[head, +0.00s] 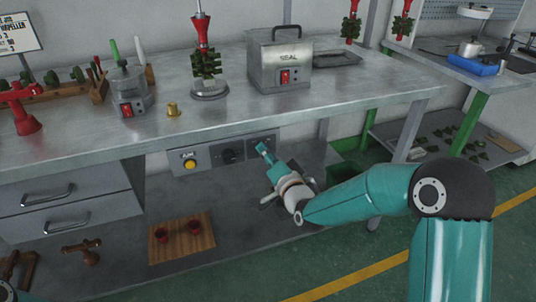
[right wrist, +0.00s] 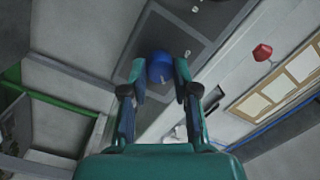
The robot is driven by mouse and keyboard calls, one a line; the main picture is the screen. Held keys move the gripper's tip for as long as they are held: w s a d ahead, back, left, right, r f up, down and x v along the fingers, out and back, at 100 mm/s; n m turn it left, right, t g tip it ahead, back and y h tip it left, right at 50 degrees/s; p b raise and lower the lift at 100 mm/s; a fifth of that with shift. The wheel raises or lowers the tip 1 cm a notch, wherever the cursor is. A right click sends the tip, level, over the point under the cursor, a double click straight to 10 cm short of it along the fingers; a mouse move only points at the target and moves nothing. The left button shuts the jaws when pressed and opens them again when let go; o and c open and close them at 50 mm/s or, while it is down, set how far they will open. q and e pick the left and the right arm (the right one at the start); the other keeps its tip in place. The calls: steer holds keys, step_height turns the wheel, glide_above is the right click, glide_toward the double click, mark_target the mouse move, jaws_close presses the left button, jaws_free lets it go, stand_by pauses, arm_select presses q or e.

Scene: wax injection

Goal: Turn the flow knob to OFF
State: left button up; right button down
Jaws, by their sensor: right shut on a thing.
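A control panel (head: 208,160) hangs under the bench's front edge, with a yellow button (head: 190,164) at its left and a black knob (head: 231,156) in the middle. My right gripper (head: 264,150) reaches the panel's right part from below and hides most of it. In the right wrist view, a round blue knob (right wrist: 160,67) sits between the two fingertips of the right gripper (right wrist: 162,80), which is shut on it. A small pale mark shows on the knob. I cannot read its label or setting. My left gripper is not in view.
Above, the bench (head: 340,95) holds a SEAL box (head: 278,72), a metal pot (head: 128,92) and a brass piece (head: 173,109). A lower shelf (head: 130,205) carries a wooden board (head: 181,238) with two red cups. Drawers (head: 70,200) stand left of the panel.

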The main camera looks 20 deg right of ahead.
steer(key=shift+f, duration=0.1)
steer(key=n+b, duration=0.2)
steer(key=n, duration=0.3)
steer(key=n+h+b, duration=0.1)
steer(key=n+b, duration=0.1)
steer(key=n, duration=0.4)
steer(key=n+b, duration=0.2)
steer(key=n, duration=0.4)
steer(key=shift+a+g+h, duration=0.25)
steer(key=shift+g+h, duration=0.05)
steer(key=shift+g, duration=0.1)
stand_by(0.4)
steer(key=c, duration=0.9)
jaws_free()
steer(key=shift+o, duration=0.2)
